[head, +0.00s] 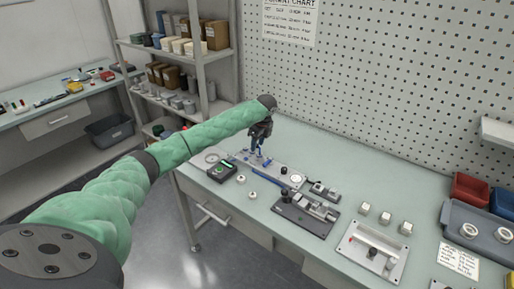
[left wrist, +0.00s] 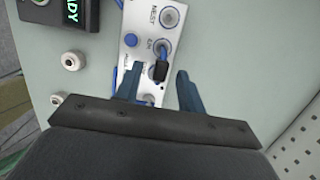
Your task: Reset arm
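My left gripper (head: 258,156) reaches over the workbench and points down at a pale fixture plate (head: 271,173). In the left wrist view its two dark blue fingers (left wrist: 158,88) are spread apart, with a gap between them. A small black piece (left wrist: 159,71) with a blue part sits at a ring on the plate (left wrist: 134,17), between and just beyond the fingertips. It does not look clamped, though the depth is hard to judge. The plate also carries a ring marked NEST (left wrist: 170,16) and a blue button (left wrist: 130,40). My right gripper is not in view.
A black box with a green display (head: 222,171) and small white round parts (head: 241,179) lie near the plate. Dark fixtures (head: 305,213), a grey plate (head: 372,251), white blocks (head: 385,218) and bins (head: 470,188) stand to the right. Behind are a pegboard (head: 390,90) and shelves (head: 175,50).

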